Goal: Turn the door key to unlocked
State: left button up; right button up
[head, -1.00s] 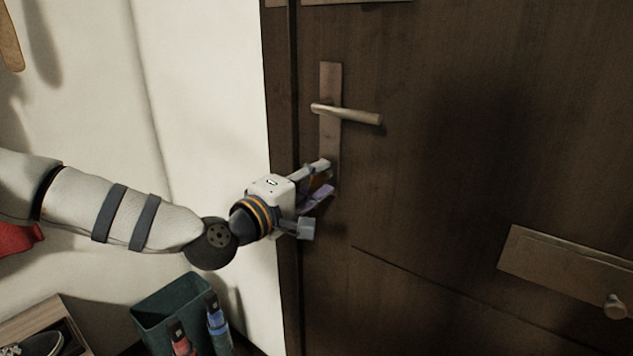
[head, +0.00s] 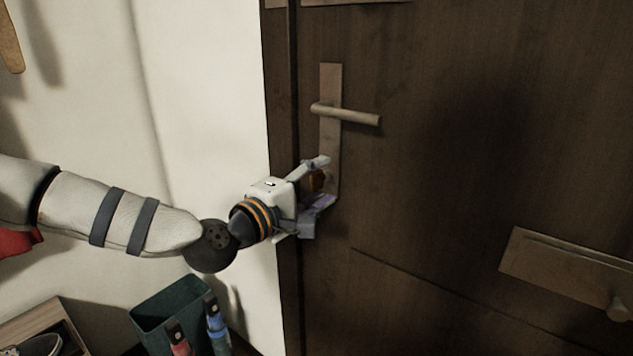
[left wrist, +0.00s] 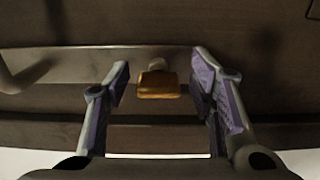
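The door key, with a brown-orange head (left wrist: 158,85), sits in the metal lock plate (left wrist: 90,66) on the dark door (head: 440,170). In the left wrist view the key head lies between the two fingers of my left gripper (left wrist: 160,98), with a gap on each side. The gripper is open around it and touches neither side that I can see. My right gripper is not in view.
A metal mail slot plate (head: 565,270) with a knob (head: 618,308) is on the door at lower right. A dark green bin (head: 165,310) with umbrellas stands by the wall at lower left. A wooden shelf with a shoe is beside it.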

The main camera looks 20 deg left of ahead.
pick_arm(q)
jog(key=v, duration=1.2)
jog(key=s+d+f+m+g+p, duration=0.1)
jog(key=s+d+f+m+g, duration=0.25)
jog(key=s+f+g, duration=0.6)
jog(key=s+d+f+m+g+p, duration=0.1)
jog(key=s+d+f+m+g, duration=0.15)
jog(key=s+d+f, duration=0.75)
jog(key=s+a+f+m+g+y, duration=0.2)
jog(key=s+a+f, duration=0.2)
jog(key=s, duration=0.3)
jog(key=s+a+f+m+g+y+p, duration=0.1)
jog(key=s+a+f+m+g+y, duration=0.1)
jog(key=s+a, duration=0.4)
jog(key=s+a+f+m+g+y, duration=0.2)
jog(key=s+a+f+m+g, duration=0.1)
jog(key=s+a+f, duration=0.2)
jog(key=s+f, duration=0.2)
jog(key=s, duration=0.2)
jog(key=shift+s+m+p, duration=0.15)
jog(key=shift+m+p, duration=0.15)
jog(key=shift+m, duration=0.1)
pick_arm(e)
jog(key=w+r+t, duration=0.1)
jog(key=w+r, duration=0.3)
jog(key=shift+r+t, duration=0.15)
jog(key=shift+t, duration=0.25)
